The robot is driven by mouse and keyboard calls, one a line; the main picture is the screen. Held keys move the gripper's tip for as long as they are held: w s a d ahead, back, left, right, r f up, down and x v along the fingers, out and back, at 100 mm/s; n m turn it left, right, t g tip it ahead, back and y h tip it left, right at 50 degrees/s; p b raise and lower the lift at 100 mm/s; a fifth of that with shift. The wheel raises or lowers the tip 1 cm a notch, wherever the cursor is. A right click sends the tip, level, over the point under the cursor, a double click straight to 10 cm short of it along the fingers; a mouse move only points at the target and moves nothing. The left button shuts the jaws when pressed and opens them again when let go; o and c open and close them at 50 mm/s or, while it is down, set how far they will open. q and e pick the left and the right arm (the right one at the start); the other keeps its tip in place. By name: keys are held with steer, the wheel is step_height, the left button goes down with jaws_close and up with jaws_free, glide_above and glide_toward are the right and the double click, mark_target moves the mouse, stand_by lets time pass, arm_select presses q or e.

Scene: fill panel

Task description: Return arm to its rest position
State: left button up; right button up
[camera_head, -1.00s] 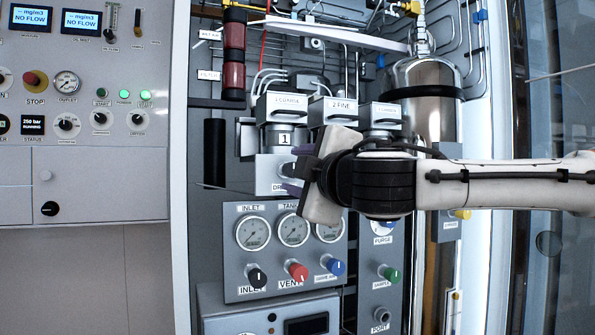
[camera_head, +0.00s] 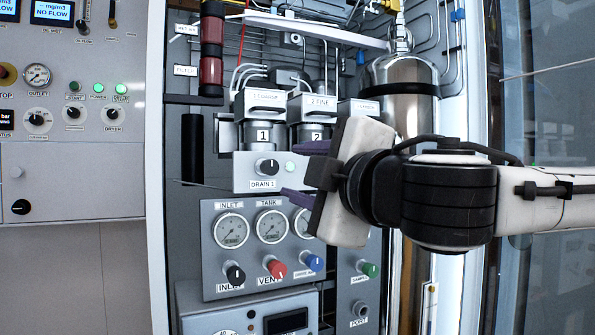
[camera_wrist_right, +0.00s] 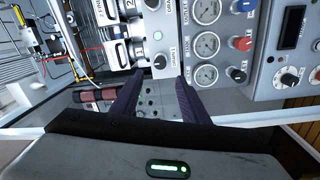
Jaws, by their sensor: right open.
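My right gripper (camera_head: 300,170) reaches in from the right in the head view, in front of the panel. Its two purple fingers are apart with nothing between them. In the right wrist view the open fingers (camera_wrist_right: 155,97) point toward the DRAIN 1 knob (camera_wrist_right: 158,62). In the head view the DRAIN 1 knob (camera_head: 267,166) stands clear to the left of the fingertips. My gripper and wrist cover part of the area below the filter marked 2. My left arm is not in view.
Gauges (camera_head: 231,230) and the red VENT knob (camera_head: 276,268) sit below the gripper. A steel cylinder (camera_head: 410,110) stands behind the wrist. A grey control cabinet (camera_head: 75,175) is at the left. A glass pane (camera_head: 545,80) is at the right.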

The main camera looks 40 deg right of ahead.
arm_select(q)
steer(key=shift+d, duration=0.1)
